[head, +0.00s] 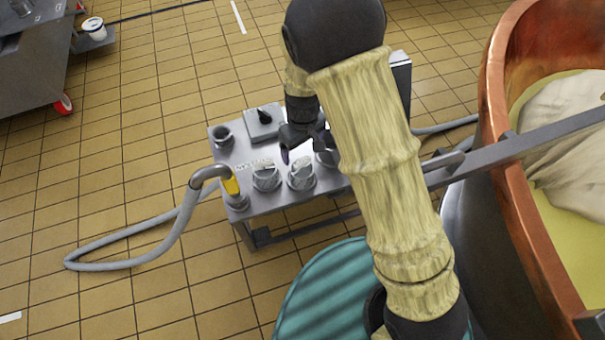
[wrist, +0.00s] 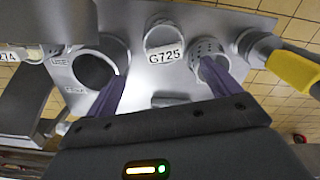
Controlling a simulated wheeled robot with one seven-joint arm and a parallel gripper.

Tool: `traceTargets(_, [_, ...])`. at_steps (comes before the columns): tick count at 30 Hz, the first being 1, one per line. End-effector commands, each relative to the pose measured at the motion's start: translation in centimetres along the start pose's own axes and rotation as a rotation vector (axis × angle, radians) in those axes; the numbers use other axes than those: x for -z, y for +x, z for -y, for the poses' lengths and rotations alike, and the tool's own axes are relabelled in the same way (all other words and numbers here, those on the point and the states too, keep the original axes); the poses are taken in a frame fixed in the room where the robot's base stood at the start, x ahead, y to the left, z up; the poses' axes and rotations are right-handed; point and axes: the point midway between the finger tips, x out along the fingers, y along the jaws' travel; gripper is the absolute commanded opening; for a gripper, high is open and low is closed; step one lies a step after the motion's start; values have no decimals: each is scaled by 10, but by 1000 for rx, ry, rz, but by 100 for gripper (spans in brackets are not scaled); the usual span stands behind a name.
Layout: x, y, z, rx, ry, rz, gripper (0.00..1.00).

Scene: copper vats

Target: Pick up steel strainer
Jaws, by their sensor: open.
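A perforated metal cylinder, which looks like the steel strainer (wrist: 205,50), stands on the steel cart top in the wrist view, next to a hose end. In the head view several small metal vessels stand there, and I cannot tell which one is perforated. My gripper (head: 303,150) is low over the cart, among the vessels; its purple fingers are spread apart in the wrist view (wrist: 165,90). The right-hand finger overlaps the lower part of the strainer; I cannot tell whether it touches. Nothing shows held between the fingers.
The cart top (head: 220,158) also carries a grey box with a black handle (head: 264,121) and a grey hose (head: 178,230) with a yellow grip. A wide round vessel (wrist: 98,68) stands left in the wrist view. A copper vat (head: 522,215) is at right.

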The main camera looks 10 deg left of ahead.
Motion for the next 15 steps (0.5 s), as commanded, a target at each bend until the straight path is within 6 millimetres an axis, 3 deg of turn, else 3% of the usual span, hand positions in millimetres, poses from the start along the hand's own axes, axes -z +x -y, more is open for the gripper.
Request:
traceTargets(1, [0, 13, 0, 1, 1, 3, 89])
traceTargets(6, [-1, 38, 0, 0, 2, 2, 89])
traceTargets(15, [-1, 43, -2, 0, 5, -1, 89])
